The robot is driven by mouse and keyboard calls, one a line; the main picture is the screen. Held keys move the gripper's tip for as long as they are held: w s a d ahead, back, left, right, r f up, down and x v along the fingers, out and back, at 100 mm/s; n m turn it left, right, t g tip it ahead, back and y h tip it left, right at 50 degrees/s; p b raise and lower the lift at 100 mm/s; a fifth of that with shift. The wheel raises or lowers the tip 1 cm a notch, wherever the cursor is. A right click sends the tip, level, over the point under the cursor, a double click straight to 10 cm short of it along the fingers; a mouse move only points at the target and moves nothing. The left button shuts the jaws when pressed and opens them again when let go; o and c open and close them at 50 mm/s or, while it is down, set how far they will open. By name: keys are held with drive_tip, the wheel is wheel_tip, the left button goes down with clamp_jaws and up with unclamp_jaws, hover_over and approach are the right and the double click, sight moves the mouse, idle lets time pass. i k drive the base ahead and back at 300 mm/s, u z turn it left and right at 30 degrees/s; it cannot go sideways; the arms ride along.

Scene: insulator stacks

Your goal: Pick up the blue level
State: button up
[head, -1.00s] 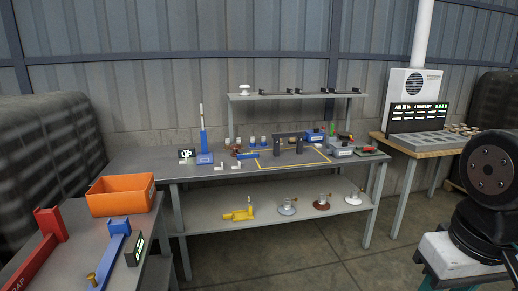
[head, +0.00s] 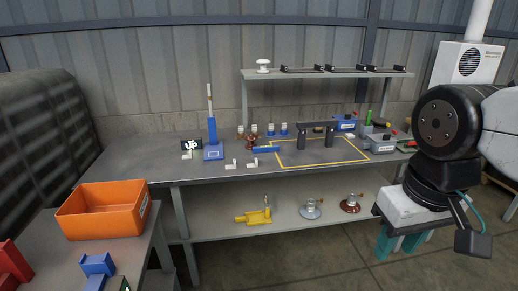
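A small blue bar (head: 265,149), which looks like the blue level, lies flat on the grey workbench (head: 140,172). It is at the left edge of the yellow outlined area (head: 290,166), left of a dark bridge-shaped frame (head: 317,128). It is small here, so its details cannot be made out. My arm shows at the right of the head view, well apart from the bar.
A blue stand with an upright rod (head: 212,125) is left of the bar. Several small insulators and white pieces lie near it. An orange bin (head: 104,210) is on the left table. The floor (head: 400,272) ahead is partly clear.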

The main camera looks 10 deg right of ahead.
sight(271, 148)
drive_tip(key=u, duration=0.55)
drive_tip(key=k, duration=0.65)
drive_tip(key=z, duration=0.1)
drive_tip(key=i, duration=0.65)
drive_tip(key=z, duration=1)
drive_tip(key=i, duration=1.3)
drive_tip(key=u, duration=1.3)
drive_tip(key=i, duration=1)
drive_tip(key=u, duration=0.3)
